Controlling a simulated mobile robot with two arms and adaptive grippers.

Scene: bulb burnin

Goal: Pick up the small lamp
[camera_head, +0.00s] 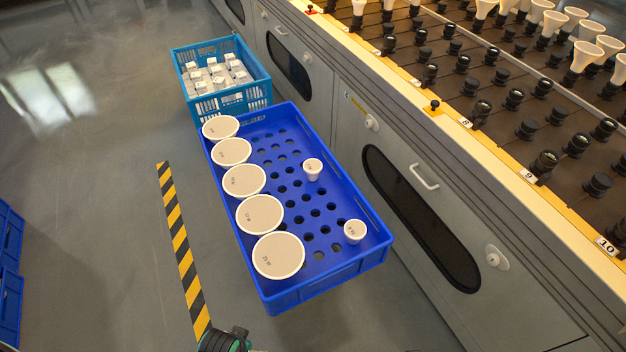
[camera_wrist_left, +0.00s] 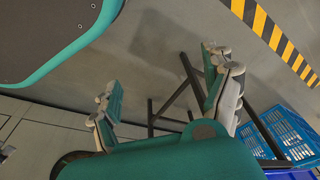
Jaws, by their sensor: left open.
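Two small white lamps stand in the holed blue crate (camera_head: 330,275): one small lamp (camera_head: 313,169) right of its middle, another small lamp (camera_head: 355,231) near its front right corner. Both are upright and apart from each other. My left gripper (camera_wrist_left: 165,95) is open and empty in the left wrist view, above the floor and away from the lamps. No lamp shows in that view. A dark green and black part of my arm shows at the bottom edge of the head view. My right gripper is not in view.
Several large round white lamps (camera_head: 278,256) fill the crate's left side. A lighter blue basket (camera_head: 247,103) with small white boxes stands behind it. The grey bench (camera_head: 400,190) with rows of sockets borders the right.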

